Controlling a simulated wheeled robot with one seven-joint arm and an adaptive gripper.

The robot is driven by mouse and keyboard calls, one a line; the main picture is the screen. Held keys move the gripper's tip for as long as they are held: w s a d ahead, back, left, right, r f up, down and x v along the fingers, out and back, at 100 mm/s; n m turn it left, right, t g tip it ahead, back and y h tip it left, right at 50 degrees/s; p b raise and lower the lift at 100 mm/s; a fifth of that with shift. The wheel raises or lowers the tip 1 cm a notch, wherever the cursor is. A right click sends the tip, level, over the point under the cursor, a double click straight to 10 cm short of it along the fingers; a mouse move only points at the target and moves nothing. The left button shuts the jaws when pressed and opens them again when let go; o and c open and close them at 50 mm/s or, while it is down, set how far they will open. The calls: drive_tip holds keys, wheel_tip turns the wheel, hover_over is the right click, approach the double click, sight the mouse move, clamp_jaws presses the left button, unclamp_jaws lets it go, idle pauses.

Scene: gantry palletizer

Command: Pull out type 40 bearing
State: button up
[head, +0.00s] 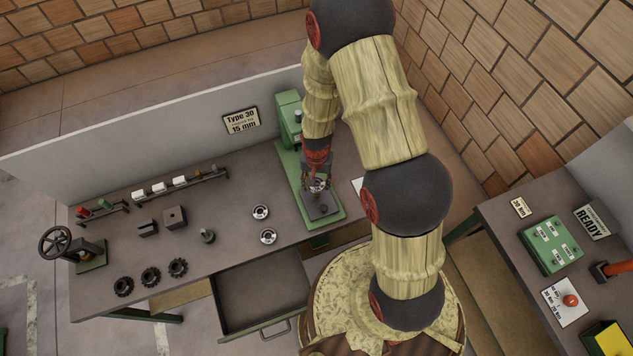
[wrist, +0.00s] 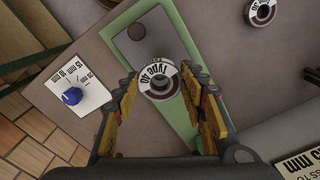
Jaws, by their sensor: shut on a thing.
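The type 40 bearing (wrist: 160,82) is a ring with a white label reading "Type 40", between my fingertips in the wrist view. My gripper (wrist: 161,84) is shut on it, one yellow-padded finger on each side. In the head view my gripper (head: 317,184) is over the green press (head: 290,180) at the bench's right end, the bearing partly hidden by the fingers. The press's green base with its grey plate (wrist: 138,42) lies beneath in the wrist view. I cannot tell whether the bearing touches the plate.
Two other bearings (head: 260,212) (head: 268,236) lie left of the press. Several dark gears (head: 150,277) and a handwheel vise (head: 57,241) are farther left. A drawer (head: 260,295) stands open. A sign (head: 242,121) reads "Type 30", "15 mm". A card with a blue knob (wrist: 72,96) lies beside the press.

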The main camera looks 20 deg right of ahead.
wheel_tip(320, 180, up, 8)
drive_tip(key=p, duration=0.4)
idle(0.6)
drive_tip(key=shift+f, duration=0.15)
